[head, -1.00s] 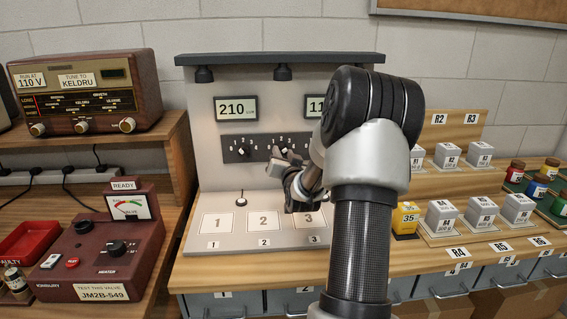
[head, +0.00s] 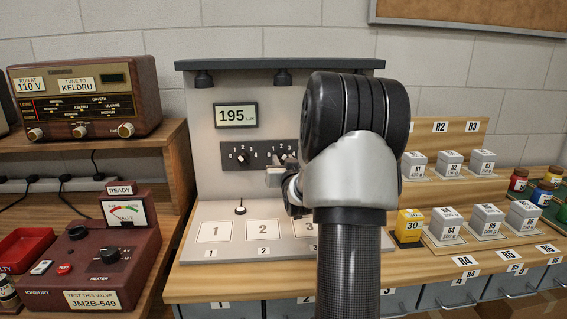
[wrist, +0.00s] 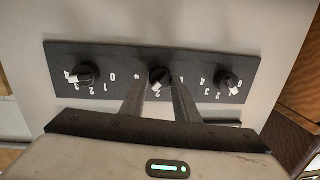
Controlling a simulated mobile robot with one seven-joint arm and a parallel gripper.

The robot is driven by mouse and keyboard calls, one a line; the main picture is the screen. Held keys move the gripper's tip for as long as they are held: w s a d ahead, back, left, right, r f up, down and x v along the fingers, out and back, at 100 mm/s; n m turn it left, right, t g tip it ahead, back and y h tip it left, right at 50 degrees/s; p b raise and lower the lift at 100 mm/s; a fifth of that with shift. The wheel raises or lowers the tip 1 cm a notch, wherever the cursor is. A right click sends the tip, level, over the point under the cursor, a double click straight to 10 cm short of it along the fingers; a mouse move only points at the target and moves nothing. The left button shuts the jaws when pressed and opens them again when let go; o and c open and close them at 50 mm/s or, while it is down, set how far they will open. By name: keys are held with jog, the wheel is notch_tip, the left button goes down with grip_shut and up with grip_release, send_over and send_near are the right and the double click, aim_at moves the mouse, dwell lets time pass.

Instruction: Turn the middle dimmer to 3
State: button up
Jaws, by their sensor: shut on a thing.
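A dark panel (wrist: 115,62) with three black dimmer knobs, ringed by white numbers, shows in the wrist view. The middle dimmer (wrist: 158,74) sits between the fingers of my gripper (wrist: 158,84), which is shut on it. In the head view my gripper (head: 277,170) is at the panel and covers most of the middle dimmer. The left dimmer (head: 242,158) shows clear of it there. My arm hides the right dimmer in the head view. A display (head: 236,116) above the panel reads 195 lux.
Pads marked 1 (head: 215,231) and 2 (head: 263,230) lie below the panel, beside a small toggle (head: 240,207). A yellow meter reading 30 (head: 409,225) and grey blocks (head: 449,160) stand right. A maroon valve tester (head: 90,255) stands left.

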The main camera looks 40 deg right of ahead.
jog(key=o, duration=1)
jog(key=shift+o, duration=0.2)
jog(key=p+v, duration=0.1)
jog(key=v, duration=1.6)
jog(key=shift+s+a, duration=0.15)
jog(key=shift+a, duration=0.05)
jog(key=shift+r, duration=0.1)
